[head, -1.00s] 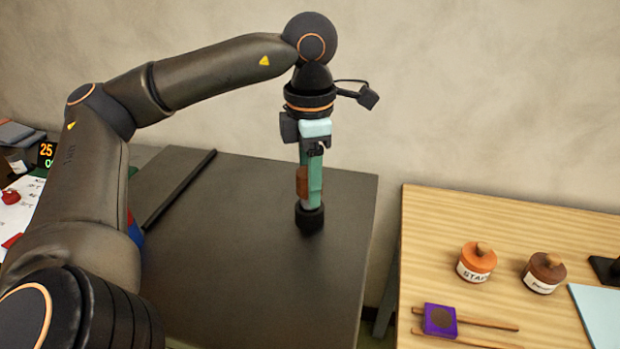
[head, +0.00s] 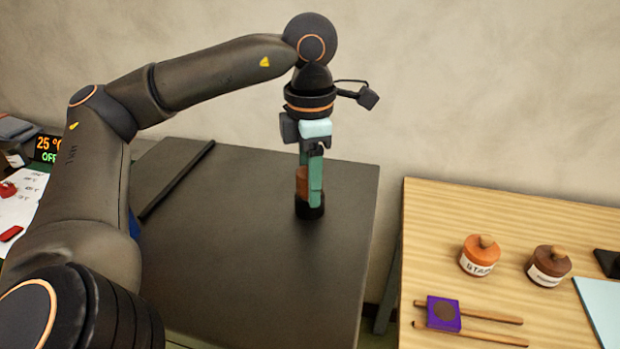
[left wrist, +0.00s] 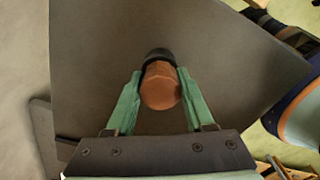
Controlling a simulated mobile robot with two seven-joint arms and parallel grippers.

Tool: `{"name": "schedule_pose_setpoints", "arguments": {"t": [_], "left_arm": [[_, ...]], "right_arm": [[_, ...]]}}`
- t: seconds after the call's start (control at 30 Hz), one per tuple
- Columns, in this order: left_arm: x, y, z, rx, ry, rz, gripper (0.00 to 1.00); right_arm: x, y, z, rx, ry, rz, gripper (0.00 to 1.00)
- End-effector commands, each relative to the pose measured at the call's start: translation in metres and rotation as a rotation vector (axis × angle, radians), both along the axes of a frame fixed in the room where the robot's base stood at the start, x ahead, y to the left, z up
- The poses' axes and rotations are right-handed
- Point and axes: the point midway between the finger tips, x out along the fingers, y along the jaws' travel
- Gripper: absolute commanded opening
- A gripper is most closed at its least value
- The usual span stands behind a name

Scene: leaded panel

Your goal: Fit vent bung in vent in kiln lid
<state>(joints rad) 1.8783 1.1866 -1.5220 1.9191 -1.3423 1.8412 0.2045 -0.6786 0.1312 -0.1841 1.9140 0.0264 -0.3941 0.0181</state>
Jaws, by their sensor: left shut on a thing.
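My left gripper (head: 309,185) points straight down over the dark kiln lid (head: 250,250). Its green fingers are shut on the reddish-brown vent bung (head: 302,180), whose rounded end (left wrist: 160,88) shows between the fingers in the left wrist view. A short black collar (head: 310,208), seemingly the vent, stands on the lid right under the bung. The collar also shows just beyond the bung in the left wrist view (left wrist: 157,55). The bung's lower end meets the collar in the picture; I cannot tell how far it is inside. My right gripper is not in view.
A wooden table (head: 440,220) stands at right with an orange jar (head: 479,258), a brown jar (head: 547,268) and a purple block (head: 443,314) on two sticks. A display (head: 46,149) and papers lie far left. The lid around the collar is clear.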

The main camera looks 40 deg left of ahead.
Motion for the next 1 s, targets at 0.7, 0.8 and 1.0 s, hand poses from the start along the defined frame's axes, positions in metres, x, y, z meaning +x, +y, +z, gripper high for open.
{"name": "schedule_pose_setpoints", "arguments": {"t": [0.7,0.8,1.0], "left_arm": [[0.0,0.0,0.002,0.0,0.001,0.0,0.88],[0.0,0.0,0.009,-0.001,0.001,-0.001,0.88],[0.0,0.0,0.026,0.0,0.001,-0.001,0.88]], "right_arm": [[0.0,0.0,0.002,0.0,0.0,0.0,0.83],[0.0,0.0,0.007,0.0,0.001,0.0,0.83],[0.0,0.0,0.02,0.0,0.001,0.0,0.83]]}}
